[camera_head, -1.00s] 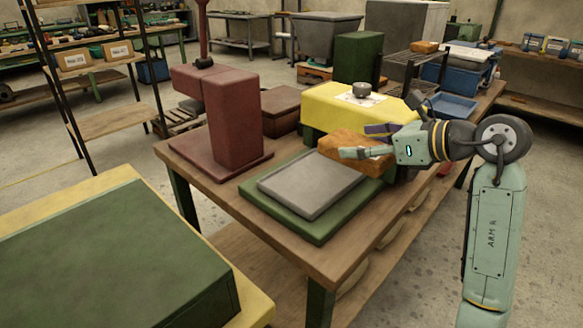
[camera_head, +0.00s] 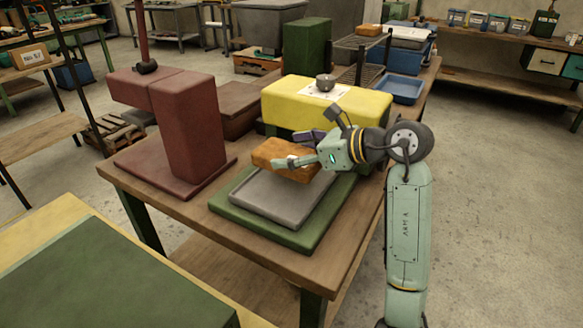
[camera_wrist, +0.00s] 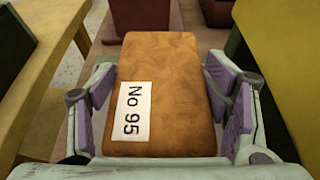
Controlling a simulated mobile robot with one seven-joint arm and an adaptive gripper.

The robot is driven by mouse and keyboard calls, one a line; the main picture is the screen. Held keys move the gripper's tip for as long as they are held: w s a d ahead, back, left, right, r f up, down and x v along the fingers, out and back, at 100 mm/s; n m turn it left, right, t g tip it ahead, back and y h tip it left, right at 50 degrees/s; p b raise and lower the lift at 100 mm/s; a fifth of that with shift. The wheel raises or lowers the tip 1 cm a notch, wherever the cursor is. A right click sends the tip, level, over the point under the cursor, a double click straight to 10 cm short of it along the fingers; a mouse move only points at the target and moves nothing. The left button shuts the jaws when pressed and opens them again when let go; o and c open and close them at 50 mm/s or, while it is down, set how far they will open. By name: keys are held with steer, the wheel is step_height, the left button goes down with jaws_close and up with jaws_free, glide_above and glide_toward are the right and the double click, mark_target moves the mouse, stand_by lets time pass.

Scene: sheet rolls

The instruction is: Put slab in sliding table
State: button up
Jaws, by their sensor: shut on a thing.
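The slab (camera_head: 284,160) is an orange-brown block. In the wrist view the slab (camera_wrist: 165,65) bears a white label reading "No 95". My gripper (camera_head: 296,160) is shut on it, with purple-padded fingers on both sides; the gripper (camera_wrist: 170,100) also shows in the wrist view. The sliding table appears to be the grey plate (camera_head: 275,203) on a green base (camera_head: 254,224). The slab is over the back part of the grey plate and seems raised above it. It hides the plate's back edge, and the exact gap cannot be told.
A dark red machine (camera_head: 190,130) stands left of the green base. A yellow block (camera_head: 340,100) with a small grey knob (camera_head: 325,82) stands close behind the slab. Wooden tabletop (camera_head: 160,205) is bare at front left. A green-topped yellow bench (camera_head: 100,270) is at lower left.

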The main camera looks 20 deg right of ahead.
mark_target(318, 168)
steer(key=shift+f+p, duration=0.4)
steer(key=shift+f, duration=1.8)
steer(key=shift+f, duration=0.2)
steer(key=o, duration=1.5)
steer(key=shift+r, duration=0.1)
steer(key=shift+r, duration=0.25)
steer(key=b+v, duration=0.1)
steer(key=v, duration=0.5)
steer(key=b+v, duration=0.2)
steer(key=v, duration=0.4)
steer(key=shift+f, duration=0.25)
